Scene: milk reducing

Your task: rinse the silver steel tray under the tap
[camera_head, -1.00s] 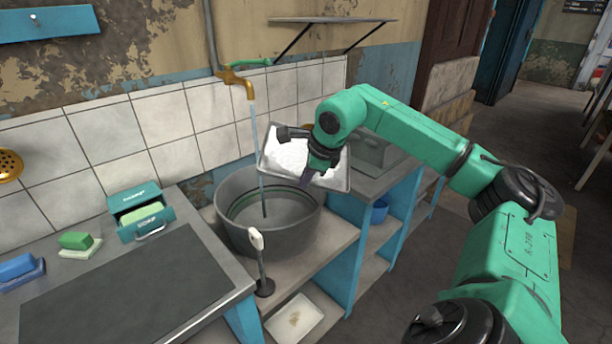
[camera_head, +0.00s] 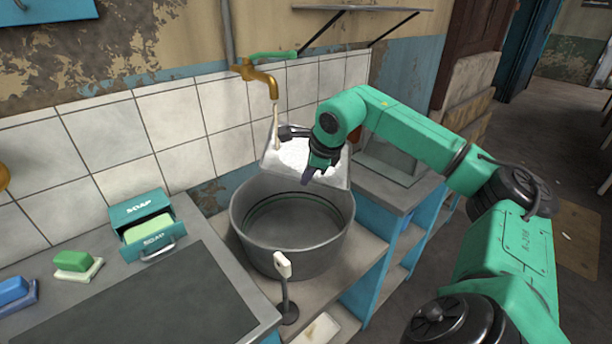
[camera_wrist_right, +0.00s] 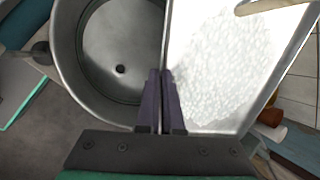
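The silver steel tray (camera_head: 339,180) is held tilted over the back right of the sink basin, with bright white matter spread over its inside. In the right wrist view the tray (camera_wrist_right: 166,40) has its near wall between the dark fingers of my right gripper (camera_wrist_right: 161,78), which is shut on it. In the head view my right gripper (camera_head: 308,174) partly covers the tray. The brass tap (camera_head: 262,80) has a green handle. A pale stream (camera_head: 276,125) falls from it to the tray's left part. My left gripper is not in view.
The round grey basin (camera_head: 240,225) stands below and is empty apart from its drain. A white-topped lever (camera_head: 283,265) stands at its front. A soap box (camera_head: 150,240) and soap bars are on the left counter. A blue shelf unit (camera_head: 370,295) is at right.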

